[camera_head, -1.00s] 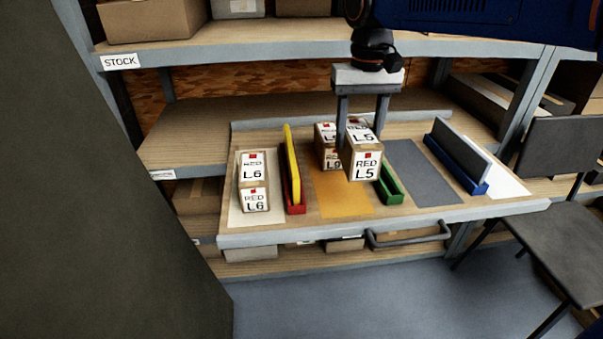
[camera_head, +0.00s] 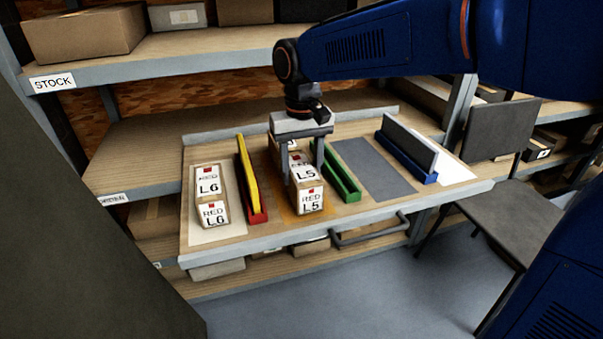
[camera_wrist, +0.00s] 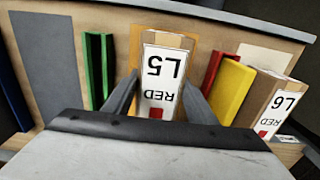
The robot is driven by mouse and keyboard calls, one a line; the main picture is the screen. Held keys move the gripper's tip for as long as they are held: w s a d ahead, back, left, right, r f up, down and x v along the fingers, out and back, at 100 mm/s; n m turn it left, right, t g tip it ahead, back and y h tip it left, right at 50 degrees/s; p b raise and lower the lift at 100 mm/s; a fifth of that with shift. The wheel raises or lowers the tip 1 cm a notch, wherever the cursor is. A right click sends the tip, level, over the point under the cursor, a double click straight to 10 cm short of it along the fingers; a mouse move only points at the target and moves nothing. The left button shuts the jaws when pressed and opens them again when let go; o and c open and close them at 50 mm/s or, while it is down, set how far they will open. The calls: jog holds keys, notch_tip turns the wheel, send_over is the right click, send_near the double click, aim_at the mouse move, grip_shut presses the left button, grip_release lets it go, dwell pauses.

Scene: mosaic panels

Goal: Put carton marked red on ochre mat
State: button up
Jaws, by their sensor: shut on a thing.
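My gripper (camera_head: 304,168) is shut on a carton marked RED L5 (camera_head: 310,202), with one finger on each side of it. The carton is upright over the front part of the ochre mat (camera_head: 281,212); whether its base touches the mat is hard to tell. In the wrist view the held carton (camera_wrist: 160,75) shows its white label and red square between the fingers.
A red holder with a yellow board (camera_head: 248,176) stands left of the ochre mat, a green holder (camera_head: 342,180) right of it. A carton marked RED L6 (camera_head: 209,186) is on the cream mat (camera_head: 222,232). The grey mat (camera_head: 375,168) is bare.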

jog(key=shift+f, duration=0.55)
jog(key=shift+f, duration=0.1)
jog(key=o, duration=1.7)
jog(key=shift+o, duration=0.2)
notch_tip(320, 180, up, 12)
jog(key=s+d+f+t, duration=0.15)
jog(key=s+d, duration=0.25)
jog(key=d, duration=0.6)
jog(key=s+d+f+m+t, duration=0.3)
jog(key=s+d+f, duration=1.1)
jog(key=s+d, duration=0.2)
jog(key=shift+s+d+f, duration=0.3)
jog(key=shift+s+d, duration=0.05)
jog(key=shift+d, duration=0.15)
